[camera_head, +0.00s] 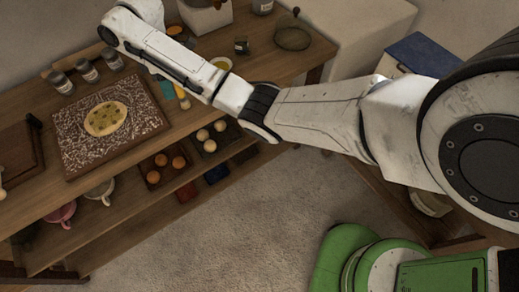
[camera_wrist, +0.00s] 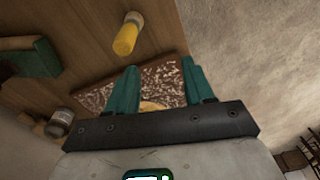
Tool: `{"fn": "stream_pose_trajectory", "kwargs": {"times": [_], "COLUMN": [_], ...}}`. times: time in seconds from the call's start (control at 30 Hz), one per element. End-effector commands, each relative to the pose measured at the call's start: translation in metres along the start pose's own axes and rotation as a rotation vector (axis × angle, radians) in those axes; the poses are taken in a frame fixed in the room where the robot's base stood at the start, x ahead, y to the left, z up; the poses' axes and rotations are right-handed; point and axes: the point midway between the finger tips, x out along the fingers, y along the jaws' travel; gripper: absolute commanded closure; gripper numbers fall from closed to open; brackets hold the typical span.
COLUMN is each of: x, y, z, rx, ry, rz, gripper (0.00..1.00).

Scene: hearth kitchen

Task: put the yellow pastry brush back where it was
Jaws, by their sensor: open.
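The yellow pastry brush (camera_head: 181,91) appears to lie on the wooden counter (camera_head: 185,122), right of the speckled board and partly beside my forearm. In the wrist view a yellow piece with a pale end (camera_wrist: 126,40), likely the brush, lies on the wood above my fingers in the picture. My gripper (camera_wrist: 160,63) is open, with its two teal fingers apart and nothing between them. The speckled board (camera_wrist: 160,75) shows beyond them. In the head view my forearm mostly hides the gripper, and I cannot tell whether a teal patch beside the brush is part of it.
The speckled board (camera_head: 68,155) carries a flat round dough (camera_head: 106,118). Several jars (camera_head: 87,71) stand behind it. A green block (camera_wrist: 35,62) lies at left in the wrist view. The floor in front is clear.

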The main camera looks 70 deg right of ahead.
Motion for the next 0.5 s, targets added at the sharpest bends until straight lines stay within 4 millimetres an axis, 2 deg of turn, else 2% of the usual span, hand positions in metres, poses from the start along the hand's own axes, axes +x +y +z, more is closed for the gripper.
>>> {"fn": "stream_pose_trajectory", "kwargs": {"times": [0.03, 0.1, 0.23, 0.37, 0.5], "x": [0.02, 0.042, 0.079, 0.106, 0.128], "y": [-0.024, -0.055, -0.114, -0.17, -0.226], "z": [-0.011, -0.022, -0.027, -0.016, 0.015], "rx": [0.016, 0.063, 0.174, 0.299, 0.444], "ry": [0.024, 0.059, 0.106, 0.129, 0.124], "rz": [-0.016, -0.027, -0.047, -0.061, -0.061], "gripper": [0.48, 0.48, 0.48, 0.48, 0.48]}}
